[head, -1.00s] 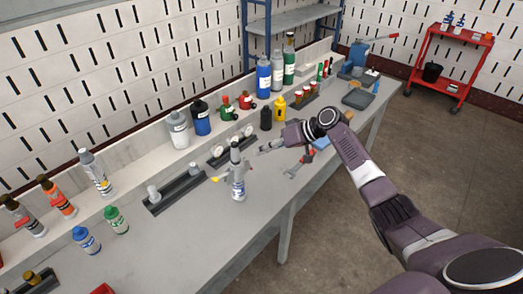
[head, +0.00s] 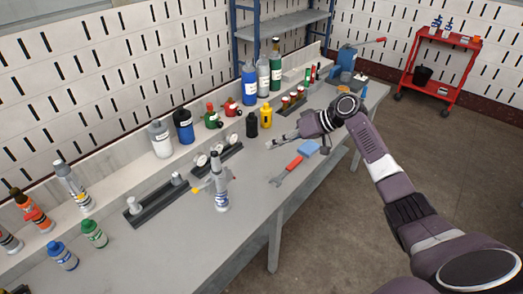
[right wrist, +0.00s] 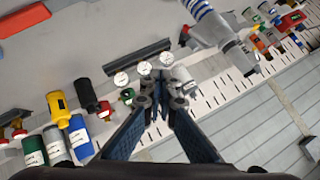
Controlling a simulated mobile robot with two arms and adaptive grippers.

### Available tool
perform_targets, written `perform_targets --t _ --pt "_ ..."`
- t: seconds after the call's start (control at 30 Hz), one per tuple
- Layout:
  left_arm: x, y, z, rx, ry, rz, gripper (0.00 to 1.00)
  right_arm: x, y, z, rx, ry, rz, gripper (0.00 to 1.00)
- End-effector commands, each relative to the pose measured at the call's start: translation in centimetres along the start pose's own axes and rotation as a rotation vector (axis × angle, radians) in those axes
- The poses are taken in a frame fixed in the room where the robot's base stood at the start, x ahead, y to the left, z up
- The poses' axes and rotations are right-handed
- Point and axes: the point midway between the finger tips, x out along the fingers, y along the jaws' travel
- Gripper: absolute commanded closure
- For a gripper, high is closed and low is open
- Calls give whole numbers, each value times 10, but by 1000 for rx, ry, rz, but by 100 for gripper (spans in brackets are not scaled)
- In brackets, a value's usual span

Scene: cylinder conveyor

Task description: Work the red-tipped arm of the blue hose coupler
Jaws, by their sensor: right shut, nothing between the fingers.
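The blue hose coupler (head: 346,59) stands at the far right end of the bench in the head view. Its arm reaches out to the right and ends in a red tip (head: 380,41). My right gripper (head: 272,143) is over the middle of the bench, well short of the coupler and to its left. Its fingers are shut and empty, and they also show closed together in the right wrist view (right wrist: 163,88). The coupler does not show in the right wrist view. My left gripper is not in view.
Several bottles line the back, including a blue one (head: 249,85) and a yellow one (head: 267,117). A red-handled wrench (head: 287,172) lies near the front edge. A grey upright tool (head: 217,185) stands left of my gripper. A red cart (head: 440,65) stands beyond the bench.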

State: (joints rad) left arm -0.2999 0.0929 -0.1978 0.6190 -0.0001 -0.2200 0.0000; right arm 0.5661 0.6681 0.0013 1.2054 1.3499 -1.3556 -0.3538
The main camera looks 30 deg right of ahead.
Motion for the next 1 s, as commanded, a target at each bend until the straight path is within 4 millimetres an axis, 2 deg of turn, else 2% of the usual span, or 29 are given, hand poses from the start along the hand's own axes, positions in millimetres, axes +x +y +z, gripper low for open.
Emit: perform_targets --t 0.1,0.23,0.43,0.8,0.87,0.93,1.0 --pt "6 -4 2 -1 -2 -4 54 -13 8 2 0 0 1 100" --pt "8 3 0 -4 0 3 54 -19 9 3 0 -1 0 100" --pt "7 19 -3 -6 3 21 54 -21 9 2 0 -1 -1 100" --pt "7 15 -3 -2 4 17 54 -20 9 3 0 -3 0 100" --pt "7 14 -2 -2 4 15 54 -15 8 10 -3 -16 3 100" --pt "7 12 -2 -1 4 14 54 -4 6 27 -13 -50 15 100" --pt "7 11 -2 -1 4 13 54 16 1 58 -31 -110 37 100"
